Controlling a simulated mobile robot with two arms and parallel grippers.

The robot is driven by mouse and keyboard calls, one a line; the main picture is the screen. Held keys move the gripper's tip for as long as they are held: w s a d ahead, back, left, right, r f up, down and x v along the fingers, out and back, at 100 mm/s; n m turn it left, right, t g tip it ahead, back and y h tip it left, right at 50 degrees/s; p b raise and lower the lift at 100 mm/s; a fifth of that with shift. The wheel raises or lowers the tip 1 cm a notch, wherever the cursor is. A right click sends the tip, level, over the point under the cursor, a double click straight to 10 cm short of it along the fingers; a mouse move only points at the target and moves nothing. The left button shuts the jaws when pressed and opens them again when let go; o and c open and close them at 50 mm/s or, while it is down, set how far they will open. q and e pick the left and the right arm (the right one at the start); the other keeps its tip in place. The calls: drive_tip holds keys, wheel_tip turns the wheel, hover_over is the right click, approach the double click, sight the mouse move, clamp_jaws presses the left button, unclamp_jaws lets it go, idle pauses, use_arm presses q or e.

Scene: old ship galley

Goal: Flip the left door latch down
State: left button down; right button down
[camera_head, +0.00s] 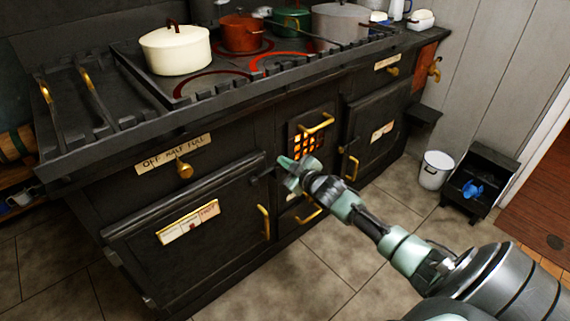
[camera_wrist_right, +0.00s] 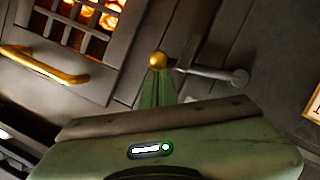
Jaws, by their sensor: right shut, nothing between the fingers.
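The left oven door (camera_head: 185,240) is the large dark door at the left of the stove, and it looks closed. Its latch (camera_head: 259,177) is a dark arm near the door's upper right corner. In the right wrist view the latch arm (camera_wrist_right: 205,73) runs from a round dark pivot to a brass ball end. My right gripper (camera_head: 285,163) is shut and empty beside the latch. In the right wrist view its green fingertips (camera_wrist_right: 157,78) are at the brass ball; I cannot tell whether they touch. In the head view the gripper hides the ball. My left gripper is not in view.
A small glowing firebox door (camera_head: 308,138) with a brass handle is just right of the latch. The right oven door (camera_head: 376,130) stands beyond it. Pots, including a cream pot (camera_head: 176,51), sit on the stove top. A white bucket (camera_head: 434,172) stands on the tiled floor.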

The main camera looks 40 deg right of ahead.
idle(0.3)
